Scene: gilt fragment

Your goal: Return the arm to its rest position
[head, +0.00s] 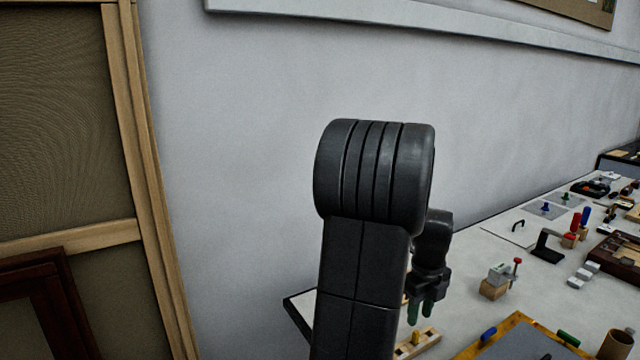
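My arm rises in the middle of the head view, and its dark links hide part of the table and wall. My gripper (420,312) hangs pointing down behind the arm, with two green fingertips close together. It is above or beside a light wooden block (430,340) near the left end of the table; I cannot tell the height between them. Nothing is visible between the fingers, but the view is too small to tell how far apart they are.
The pale table (550,300) runs along the wall to the right. Wooden-framed panels (60,120) stand at the left. Bare wall lies between.

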